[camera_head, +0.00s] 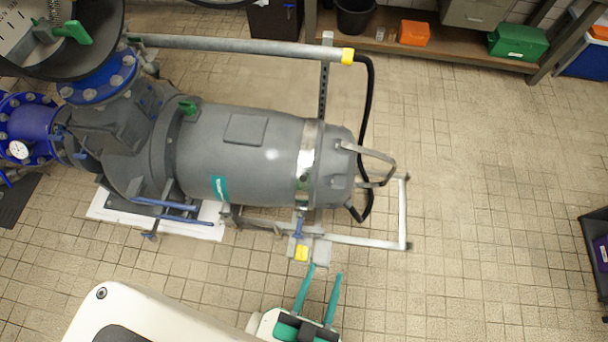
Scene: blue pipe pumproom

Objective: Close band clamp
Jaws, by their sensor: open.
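A large grey pump motor (230,165) lies on its side across the left and middle of the picture. A shiny metal band clamp (306,165) runs around it near its right end. At the band's lower end there is a small blue part (298,226), with a yellow block (301,253) just below it. I cannot tell from here whether the band is latched. My gripper (324,270) is at the bottom middle, with two teal fingers spread apart and empty. The fingertips lie just below the yellow block in the picture; contact is not clear.
A pale metal frame (403,215) and a black hose (368,100) stand at the motor's right end. Blue pipe flanges (98,82) are at the left. A shelf (455,55) with boxes is at the back. A dark bin (594,245) stands at far right. The tiled floor between is clear.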

